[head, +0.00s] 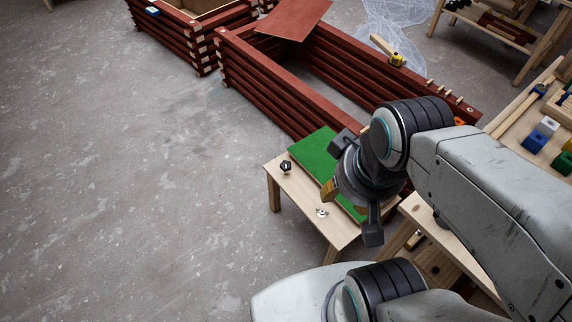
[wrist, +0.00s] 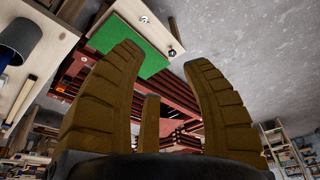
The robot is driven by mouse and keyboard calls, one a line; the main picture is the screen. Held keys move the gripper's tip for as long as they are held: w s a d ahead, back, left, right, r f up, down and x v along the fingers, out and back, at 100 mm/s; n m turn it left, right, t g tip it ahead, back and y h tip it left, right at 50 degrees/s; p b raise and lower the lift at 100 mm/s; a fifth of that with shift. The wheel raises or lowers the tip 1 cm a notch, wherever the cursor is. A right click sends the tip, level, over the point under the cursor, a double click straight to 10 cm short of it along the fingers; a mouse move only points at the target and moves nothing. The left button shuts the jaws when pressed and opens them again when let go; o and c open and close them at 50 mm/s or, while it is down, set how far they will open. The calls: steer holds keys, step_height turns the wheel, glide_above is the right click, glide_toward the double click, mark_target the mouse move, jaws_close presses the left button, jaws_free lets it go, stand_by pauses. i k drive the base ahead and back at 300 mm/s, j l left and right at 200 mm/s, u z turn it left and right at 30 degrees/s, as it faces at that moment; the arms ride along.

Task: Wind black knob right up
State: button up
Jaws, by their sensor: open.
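The black knob (head: 286,166) stands on the near left part of a small wooden table (head: 291,191), beside a green mat (head: 316,152). In the wrist view the knob (wrist: 172,53) shows small and far off, between the fingertips. A small silver fitting (head: 322,212) sits on the same table, nearer to me; it also shows in the wrist view (wrist: 144,19). My gripper (head: 330,190) is above the table's right part, to the right of the knob and apart from it. Its brown fingers (wrist: 163,56) are spread wide with nothing between them.
A long frame of dark red battens (head: 270,103) stands behind the table, with a red board (head: 294,18) across it and a yellow tool (head: 397,60) on its far rail. A bench with coloured blocks (head: 535,142) is at right. The floor at left is clear.

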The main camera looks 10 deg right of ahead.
mark_target(285, 166)
steer(key=i+j, duration=0.15)
steer(key=i+j+z, duration=0.15)
steer(key=j, duration=0.25)
steer(key=i+j+z, duration=0.15)
steer(key=i+j, duration=0.25)
steer(key=i, duration=0.1)
